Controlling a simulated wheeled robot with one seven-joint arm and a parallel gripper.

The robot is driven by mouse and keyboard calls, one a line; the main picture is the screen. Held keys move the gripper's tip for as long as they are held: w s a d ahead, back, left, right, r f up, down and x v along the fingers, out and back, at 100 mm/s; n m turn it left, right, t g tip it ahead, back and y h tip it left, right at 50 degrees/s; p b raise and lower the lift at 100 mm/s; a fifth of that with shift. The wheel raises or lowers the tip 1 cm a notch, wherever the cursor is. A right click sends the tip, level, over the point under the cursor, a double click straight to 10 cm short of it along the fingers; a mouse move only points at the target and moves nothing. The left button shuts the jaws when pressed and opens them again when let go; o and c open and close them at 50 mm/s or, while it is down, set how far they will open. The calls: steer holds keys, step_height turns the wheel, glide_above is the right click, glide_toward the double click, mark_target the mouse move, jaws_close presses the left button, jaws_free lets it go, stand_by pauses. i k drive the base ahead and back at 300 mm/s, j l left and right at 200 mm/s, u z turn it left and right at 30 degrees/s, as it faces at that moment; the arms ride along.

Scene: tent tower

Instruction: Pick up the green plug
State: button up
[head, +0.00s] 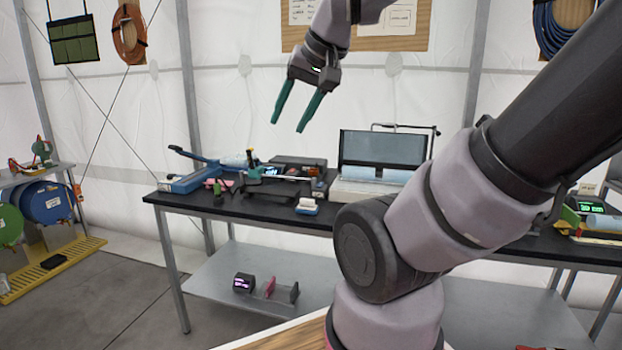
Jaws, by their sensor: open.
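My gripper (288,126) hangs in the upper middle of the head view, its two teal fingers apart and pointing down, with nothing between them. It is in the air, and the workbench shows below it in the picture. I cannot make out a green plug for certain. A small green and dark tool (253,172) stands among the items on the bench, too small to identify. My own arm hides part of the bench at the right.
The black workbench (172,198) carries a blue lever tool (187,182), a small blue and white item (307,206) and an open case with a clear lid (382,149). A lower shelf (212,287) holds small devices. Cable reels (46,203) stand at the left.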

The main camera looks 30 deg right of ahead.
mark_target(216, 189)
steer(key=i+u, duration=0.3)
steer(key=i, duration=1.35)
